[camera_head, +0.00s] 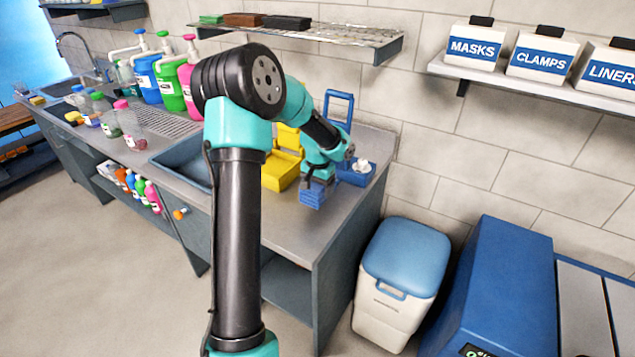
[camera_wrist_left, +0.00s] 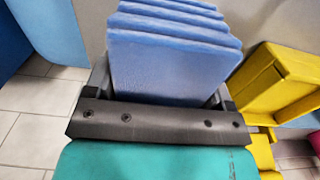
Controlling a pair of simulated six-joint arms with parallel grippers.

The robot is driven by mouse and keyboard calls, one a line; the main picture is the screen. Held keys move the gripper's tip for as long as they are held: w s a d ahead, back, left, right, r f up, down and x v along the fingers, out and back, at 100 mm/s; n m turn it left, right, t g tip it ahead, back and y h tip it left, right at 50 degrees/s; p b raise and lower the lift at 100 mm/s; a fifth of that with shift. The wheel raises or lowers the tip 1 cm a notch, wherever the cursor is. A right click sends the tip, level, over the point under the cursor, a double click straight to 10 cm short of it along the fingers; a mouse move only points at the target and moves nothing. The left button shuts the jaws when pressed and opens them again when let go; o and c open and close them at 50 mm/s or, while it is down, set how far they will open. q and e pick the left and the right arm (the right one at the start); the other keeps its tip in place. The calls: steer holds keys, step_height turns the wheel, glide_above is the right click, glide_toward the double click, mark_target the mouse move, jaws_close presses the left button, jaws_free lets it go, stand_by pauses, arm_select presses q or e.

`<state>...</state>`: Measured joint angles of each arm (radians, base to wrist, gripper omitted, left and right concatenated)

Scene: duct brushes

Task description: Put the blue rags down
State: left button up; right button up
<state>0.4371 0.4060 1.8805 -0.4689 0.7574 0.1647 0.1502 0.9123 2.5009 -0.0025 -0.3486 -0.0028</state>
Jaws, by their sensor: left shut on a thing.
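The blue rags (camera_head: 313,196) are a small stack of folded blue cloths at the right end of the grey counter (camera_head: 290,222). My left gripper (camera_head: 318,182) is shut on them. In the left wrist view, the blue rags (camera_wrist_left: 170,65) stand as several parallel layers between the fingers (camera_wrist_left: 155,100). I cannot tell whether the rags touch the counter or hang just above it. My right gripper is in neither view.
A yellow open container (camera_head: 280,172) stands left of the rags, and a blue one (camera_head: 357,176) with something white is close on the right. A white bin with a blue lid (camera_head: 403,262) stands on the floor beside the counter's right end. A shelf (camera_head: 545,88) holds labelled boxes.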

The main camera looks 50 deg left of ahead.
arm_select(q)
steer(key=w+a, duration=0.1)
steer(key=a, duration=0.1)
steer(key=w+a, duration=0.1)
steer(key=w, duration=0.1)
steer(key=w+a, duration=0.2)
steer(key=shift+a+f, duration=0.35)
steer(key=shift+w+a, duration=0.15)
steer(key=shift+a, duration=0.05)
steer(key=shift+f, duration=1.75)
steer(key=shift+f, duration=0.15)
steer(key=o, duration=1)
step_height(320, 180, up, 12)
